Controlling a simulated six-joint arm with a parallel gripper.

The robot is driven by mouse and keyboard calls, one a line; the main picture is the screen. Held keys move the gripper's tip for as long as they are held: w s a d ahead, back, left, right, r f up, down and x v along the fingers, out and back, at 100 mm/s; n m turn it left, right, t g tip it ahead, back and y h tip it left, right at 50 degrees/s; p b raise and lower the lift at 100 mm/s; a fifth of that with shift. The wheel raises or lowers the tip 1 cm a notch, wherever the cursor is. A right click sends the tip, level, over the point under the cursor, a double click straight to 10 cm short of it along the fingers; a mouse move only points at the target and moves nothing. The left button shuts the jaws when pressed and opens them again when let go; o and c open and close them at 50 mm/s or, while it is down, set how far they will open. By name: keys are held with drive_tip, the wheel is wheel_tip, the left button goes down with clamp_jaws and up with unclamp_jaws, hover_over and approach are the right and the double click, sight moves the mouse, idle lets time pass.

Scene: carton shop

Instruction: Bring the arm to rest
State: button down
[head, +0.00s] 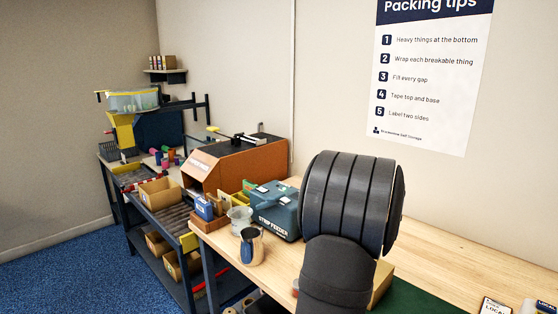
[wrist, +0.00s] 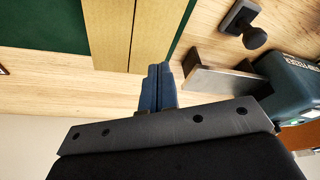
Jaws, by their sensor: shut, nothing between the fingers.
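My gripper (wrist: 159,70) is in the wrist view, its two blue fingers together, with nothing between them. It points toward a tan cardboard carton (wrist: 118,35) on a green mat (wrist: 45,22). I cannot tell how far the fingertips are from the carton. In the head view, my dark arm link stands in the foreground and hides my gripper and most of the carton (head: 381,284).
The teal strip feeder (head: 275,208), a metal cup (head: 251,247) and an orange-brown machine (head: 238,165) stand left of my arm. A dark knob (wrist: 254,37) and a metal plate (wrist: 215,82) are near the fingers' right. The wooden bench (head: 450,252) is bare behind the mat.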

wheel_tip(320, 180, down, 3)
drive_tip(key=shift+r, duration=0.1)
drive_tip(key=w+a+r+n+g, duration=0.1)
drive_tip(key=w+a+r+n, duration=0.1)
drive_tip(key=w+a+r, duration=0.1)
drive_tip(key=shift+w+a+r+h, duration=0.25)
drive_tip(key=shift+a+r, duration=0.2)
drive_tip(key=shift+a, duration=0.85)
